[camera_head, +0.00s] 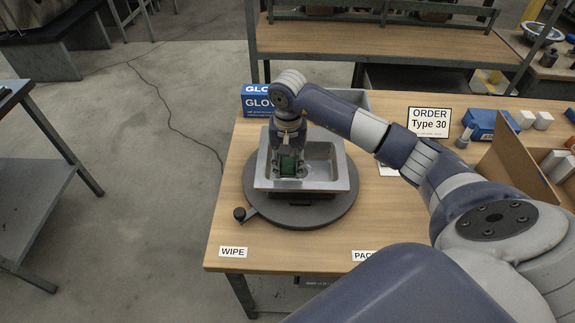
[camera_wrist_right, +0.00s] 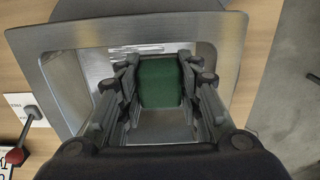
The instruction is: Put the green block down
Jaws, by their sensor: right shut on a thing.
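The green block (camera_head: 289,164) is between the fingers of my right gripper (camera_head: 288,168), in the left part of a metal sink (camera_head: 347,186). In the right wrist view the green block (camera_wrist_right: 160,82) sits between the fingertips of my right gripper (camera_wrist_right: 163,85), which is shut on it. The sink (camera_wrist_right: 228,48) surrounds the fingers in that view. I cannot tell whether the block touches the sink bottom. The sink rests on a dark round turntable (camera_head: 300,217) on the wooden table. My left gripper is not in view.
Blue glove boxes (camera_head: 258,101) stand behind the sink. An order sign (camera_head: 429,122) stands to the right, with a cardboard box (camera_head: 510,155) and blue bins (camera_head: 488,124) farther right. A small knob (camera_head: 240,213) sticks out at the turntable's front left. The table front near the WIPE label (camera_head: 233,252) is clear.

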